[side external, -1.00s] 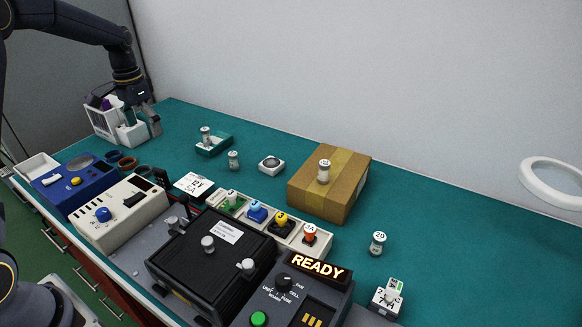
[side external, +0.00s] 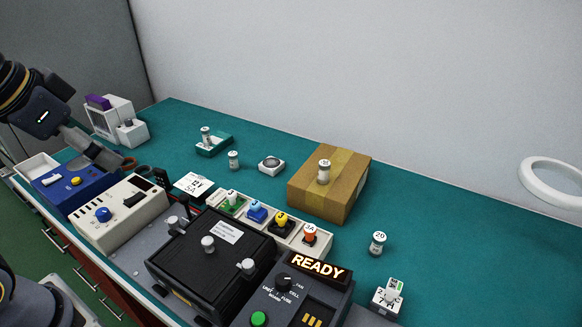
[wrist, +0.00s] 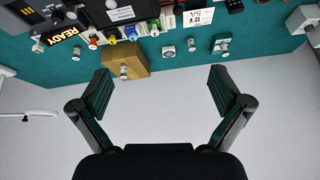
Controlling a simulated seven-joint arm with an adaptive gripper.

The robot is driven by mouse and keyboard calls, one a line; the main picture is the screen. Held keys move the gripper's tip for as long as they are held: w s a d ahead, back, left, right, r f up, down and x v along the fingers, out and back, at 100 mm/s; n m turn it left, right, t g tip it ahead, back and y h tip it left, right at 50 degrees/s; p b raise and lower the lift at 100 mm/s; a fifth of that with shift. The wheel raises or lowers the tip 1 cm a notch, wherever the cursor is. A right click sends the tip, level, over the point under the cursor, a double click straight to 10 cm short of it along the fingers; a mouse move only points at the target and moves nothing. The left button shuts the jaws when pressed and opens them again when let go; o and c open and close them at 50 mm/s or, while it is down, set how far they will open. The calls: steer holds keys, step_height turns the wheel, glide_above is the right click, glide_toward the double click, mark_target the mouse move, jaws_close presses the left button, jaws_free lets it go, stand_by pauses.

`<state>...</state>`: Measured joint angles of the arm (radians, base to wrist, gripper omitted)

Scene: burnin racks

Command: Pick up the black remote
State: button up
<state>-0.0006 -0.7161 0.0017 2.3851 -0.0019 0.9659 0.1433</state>
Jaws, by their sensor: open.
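I cannot pick out a black remote with certainty in either view. The white holder (side external: 106,124) at the back left has a purple item (side external: 98,102) and a dark edge in it, too small to tell. My gripper (side external: 112,162) is at the left, in front of the holder and above the back of the blue instrument (side external: 83,182). In the wrist view my gripper (wrist: 160,88) is open with nothing between the fingers, facing the wall and the bench's far edge.
A cardboard box (side external: 300,183) with a small cylinder on top stands mid-bench. A black-lidded case (side external: 190,262) and a READY panel (side external: 319,268) are in front. The cream instrument (side external: 118,222) is at left. The green bench (side external: 470,250) is clear at right.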

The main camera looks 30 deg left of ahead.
steer(key=f, duration=0.1)
steer(key=s+f+n, duration=0.1)
steer(key=f, duration=0.1)
steer(key=shift+s+f, duration=0.25)
steer(key=shift+f, duration=0.05)
steer(key=shift+w+r+n, duration=0.1)
steer(key=shift+r+n, duration=0.05)
steer(key=shift+n, duration=0.15)
steer(key=shift+c, duration=0.2)
steer(key=c, duration=0.4)
steer(key=shift+c, duration=0.2)
